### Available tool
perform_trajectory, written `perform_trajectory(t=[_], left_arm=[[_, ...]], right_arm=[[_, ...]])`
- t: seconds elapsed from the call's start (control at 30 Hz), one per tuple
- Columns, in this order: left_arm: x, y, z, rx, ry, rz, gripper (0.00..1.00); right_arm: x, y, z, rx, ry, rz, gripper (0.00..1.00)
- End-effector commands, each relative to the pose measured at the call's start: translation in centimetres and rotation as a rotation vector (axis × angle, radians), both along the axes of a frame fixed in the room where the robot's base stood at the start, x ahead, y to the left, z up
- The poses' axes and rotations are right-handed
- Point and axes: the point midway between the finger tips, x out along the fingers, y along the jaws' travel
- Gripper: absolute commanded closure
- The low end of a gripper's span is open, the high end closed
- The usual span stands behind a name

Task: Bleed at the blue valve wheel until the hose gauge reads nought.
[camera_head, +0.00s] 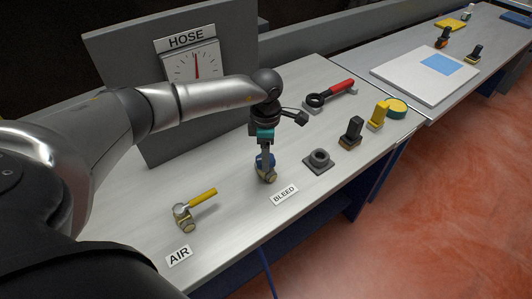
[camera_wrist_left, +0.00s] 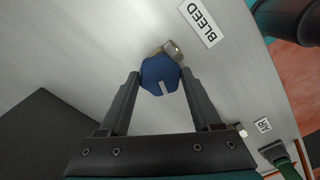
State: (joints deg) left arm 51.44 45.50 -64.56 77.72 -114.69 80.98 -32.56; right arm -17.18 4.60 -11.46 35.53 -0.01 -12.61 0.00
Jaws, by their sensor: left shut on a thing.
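The blue valve wheel (camera_wrist_left: 161,75) sits on a small brass fitting (camera_wrist_left: 173,50) beside the BLEED label (camera_head: 284,194). My left gripper (camera_head: 265,160) points down over the wheel and is shut on it, one finger on each side in the left wrist view. A pale mark shows on the wheel's face. The hose gauge (camera_head: 181,68) stands on the grey panel under the HOSE sign (camera_head: 186,40). Its red needle (camera_head: 197,66) points about straight up. My left arm covers the gauge's lower part. My right gripper is not in view.
A yellow-handled valve (camera_head: 196,203) stands by the AIR label (camera_head: 179,255). The bench front edge is clear.

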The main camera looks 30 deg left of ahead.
Motion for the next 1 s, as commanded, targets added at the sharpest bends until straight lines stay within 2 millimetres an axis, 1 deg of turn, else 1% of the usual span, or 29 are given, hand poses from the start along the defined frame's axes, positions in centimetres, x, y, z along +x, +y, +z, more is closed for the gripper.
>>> perform_trajectory(t=[0.6, 0.8, 1.0], left_arm=[[0.1, 0.1, 0.2, 0.002, 0.000, 0.588, 0.91], [0.2, 0.2, 0.3, 0.002, -0.002, 0.760, 0.91], [0.2, 0.2, 0.2, 0.001, -0.003, 0.896, 0.91]], right_arm=[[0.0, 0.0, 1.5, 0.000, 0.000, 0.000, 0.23], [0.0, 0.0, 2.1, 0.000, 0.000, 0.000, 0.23], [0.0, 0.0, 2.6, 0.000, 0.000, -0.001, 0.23]])
